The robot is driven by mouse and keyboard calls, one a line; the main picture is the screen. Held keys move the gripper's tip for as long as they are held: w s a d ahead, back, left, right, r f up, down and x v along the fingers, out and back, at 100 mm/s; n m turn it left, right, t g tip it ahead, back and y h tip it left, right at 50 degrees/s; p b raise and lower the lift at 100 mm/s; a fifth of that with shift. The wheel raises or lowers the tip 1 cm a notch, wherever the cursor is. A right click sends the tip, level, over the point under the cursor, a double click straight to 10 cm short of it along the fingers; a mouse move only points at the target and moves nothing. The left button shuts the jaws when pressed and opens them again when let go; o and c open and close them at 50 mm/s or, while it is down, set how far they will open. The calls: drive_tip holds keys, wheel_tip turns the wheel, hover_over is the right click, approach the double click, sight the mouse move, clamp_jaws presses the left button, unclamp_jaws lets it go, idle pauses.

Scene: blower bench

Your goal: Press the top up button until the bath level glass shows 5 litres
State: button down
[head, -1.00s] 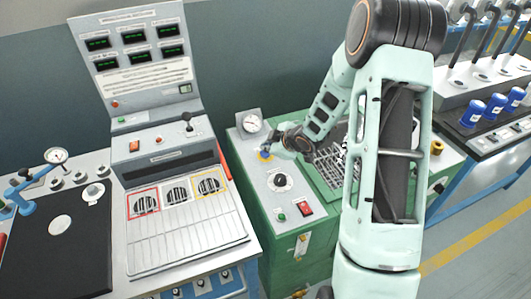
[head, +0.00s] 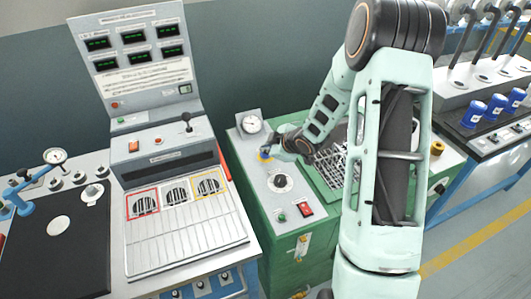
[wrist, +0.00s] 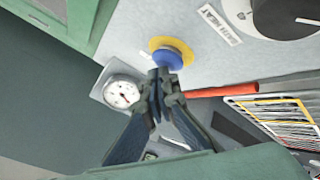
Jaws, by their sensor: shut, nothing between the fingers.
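The blue button (wrist: 174,54) with a yellow ring is on the pale top panel of the green bath cabinet. In the head view, the button's yellow ring (head: 265,154) shows beside my gripper (head: 276,151). In the wrist view, the shut, empty fingertips of my gripper (wrist: 160,80) are at the button's near edge. I cannot tell whether they touch or press it. A narrow upright fitting (head: 302,246) on the cabinet front may be the level glass. It is too small for me to read a level.
A round dial gauge (wrist: 122,93) stands close beside my fingers.

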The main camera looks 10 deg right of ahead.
drive_tip(key=shift+r, duration=0.1)
drive_tip(key=shift+r+p, duration=0.7)
wheel_tip(320, 180, up, 5)
drive_tip(key=p, duration=0.4)
idle(0.4)
idle(1.7)
